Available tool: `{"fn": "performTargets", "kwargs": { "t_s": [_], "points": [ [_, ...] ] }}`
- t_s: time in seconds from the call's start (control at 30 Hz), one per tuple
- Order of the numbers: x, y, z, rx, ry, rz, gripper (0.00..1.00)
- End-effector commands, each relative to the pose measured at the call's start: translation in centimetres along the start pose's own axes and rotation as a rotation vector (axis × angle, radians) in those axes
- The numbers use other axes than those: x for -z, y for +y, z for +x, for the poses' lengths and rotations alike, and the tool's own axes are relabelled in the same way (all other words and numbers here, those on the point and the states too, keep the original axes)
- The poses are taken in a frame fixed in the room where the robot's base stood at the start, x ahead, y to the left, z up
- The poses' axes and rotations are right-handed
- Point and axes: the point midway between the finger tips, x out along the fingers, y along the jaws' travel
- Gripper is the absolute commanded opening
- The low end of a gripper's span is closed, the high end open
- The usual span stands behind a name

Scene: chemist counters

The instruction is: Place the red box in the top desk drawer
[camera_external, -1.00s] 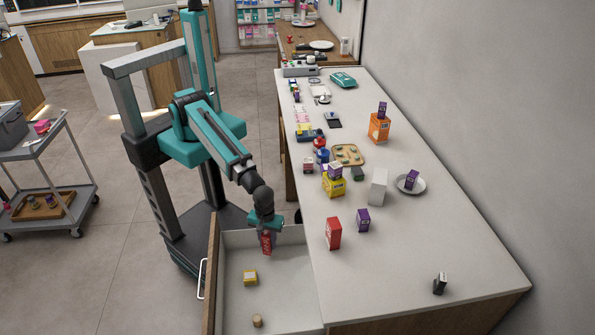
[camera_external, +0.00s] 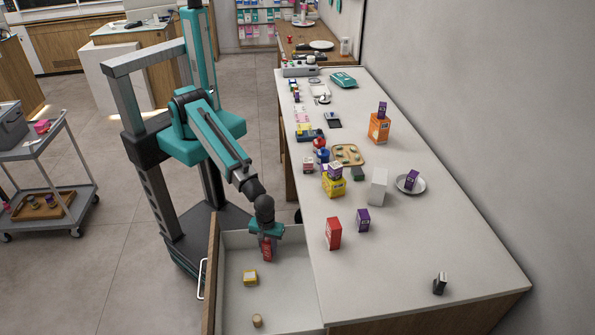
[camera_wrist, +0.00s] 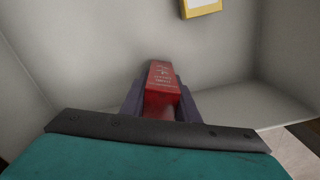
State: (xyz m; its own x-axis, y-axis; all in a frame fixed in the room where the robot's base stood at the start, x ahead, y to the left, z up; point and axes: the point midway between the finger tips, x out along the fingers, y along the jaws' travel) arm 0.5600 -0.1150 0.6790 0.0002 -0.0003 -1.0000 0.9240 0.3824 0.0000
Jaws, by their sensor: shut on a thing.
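My gripper (camera_external: 267,246) is shut on a red box (camera_external: 267,254) and holds it, tilted in the external view, inside the open top desk drawer (camera_external: 290,285), near its far end. In the wrist view the red box (camera_wrist: 163,82) sits between my two gripper fingers (camera_wrist: 160,100), over the pale drawer floor (camera_wrist: 100,50). Whether the box touches the drawer floor is hard to tell. A second red box (camera_external: 333,233) stands upright on the counter, right of the drawer.
In the drawer lie a yellow box (camera_external: 250,278) and a small tan cylinder (camera_external: 257,321). The drawer's wooden front (camera_external: 211,270) rises at left. The counter (camera_external: 420,260) holds a purple box (camera_external: 363,220), a white box (camera_external: 378,187) and many other items. The drawer's right side is clear.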

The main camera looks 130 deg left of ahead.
Motion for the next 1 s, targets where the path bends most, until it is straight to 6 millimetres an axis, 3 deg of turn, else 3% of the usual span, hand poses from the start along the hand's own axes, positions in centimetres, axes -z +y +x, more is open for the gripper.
{"fn": "performTargets", "kwargs": {
  "t_s": [0.23,0.27,0.37,1.0],
  "points": [
    [0.0,0.0,0.4,0.0,0.0,0.0,0.01],
    [0.0,0.0,0.3,0.0,0.0,0.0,0.31],
    [0.0,0.0,0.3,0.0,0.0,0.0,0.47],
    [0.0,0.0,-0.9,-0.001,-0.001,0.0,0.47]
  ]
}}
